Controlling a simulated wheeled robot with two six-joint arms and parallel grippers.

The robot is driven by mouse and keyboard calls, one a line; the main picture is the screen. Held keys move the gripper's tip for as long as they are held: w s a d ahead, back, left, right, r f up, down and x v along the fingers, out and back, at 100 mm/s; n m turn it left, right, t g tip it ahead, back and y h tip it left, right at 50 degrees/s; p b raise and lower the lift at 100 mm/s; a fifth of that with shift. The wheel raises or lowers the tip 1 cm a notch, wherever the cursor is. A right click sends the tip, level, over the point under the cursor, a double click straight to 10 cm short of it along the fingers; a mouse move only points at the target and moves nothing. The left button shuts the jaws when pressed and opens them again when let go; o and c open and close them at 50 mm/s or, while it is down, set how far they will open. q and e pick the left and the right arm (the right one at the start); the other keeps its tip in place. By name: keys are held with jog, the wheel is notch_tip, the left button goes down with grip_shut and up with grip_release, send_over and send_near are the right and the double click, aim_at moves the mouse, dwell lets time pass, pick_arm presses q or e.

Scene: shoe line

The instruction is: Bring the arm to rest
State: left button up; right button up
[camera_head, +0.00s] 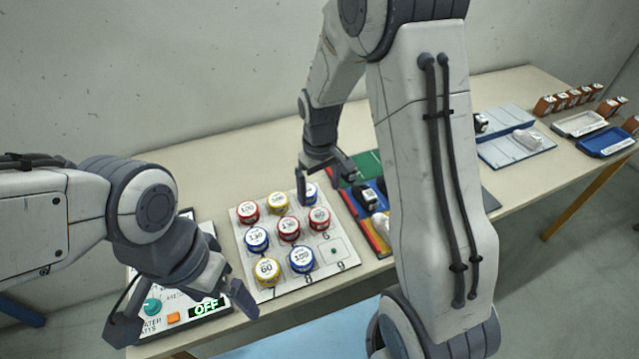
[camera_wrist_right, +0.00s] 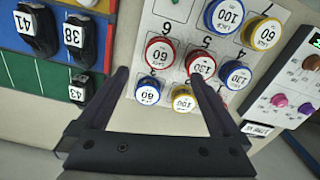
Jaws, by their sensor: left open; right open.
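My right gripper (camera_head: 328,182) is open and hangs above the back right corner of a white numbered board (camera_head: 333,268). In the right wrist view its two fingers (camera_wrist_right: 160,85) are spread with nothing held. A red-rimmed 60 can (camera_wrist_right: 159,53) and a blue-rimmed 60 can (camera_wrist_right: 148,92) show beyond and between the fingers. In the head view that blue can (camera_head: 309,190) is partly hidden by a finger. My left gripper (camera_head: 184,312) is open and empty, low over a control panel (camera_head: 215,330) at the front left.
Several red, blue and yellow cans stand on the board, with one bare spot holding a green dot (camera_head: 334,250). The panel display reads OFF. Coloured mats with black shoes (camera_head: 368,198) lie right of the board. Trays (camera_head: 605,141) stand far right. My right arm hides the table's middle.

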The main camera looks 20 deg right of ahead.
aim_at(320, 215)
notch_tip(320, 215, up, 2)
jog(key=shift+r, duration=0.15)
dwell(0.5)
notch_tip(320, 215, down, 10)
jog(key=shift+f+p, duration=0.1)
jog(key=shift+p, duration=0.55)
notch_tip(320, 215, down, 3)
jog(key=shift+f+b, duration=0.15)
jog(key=shift+b, duration=0.3)
jog(key=shift+r+p, duration=0.4)
jog(key=shift+r, duration=0.15)
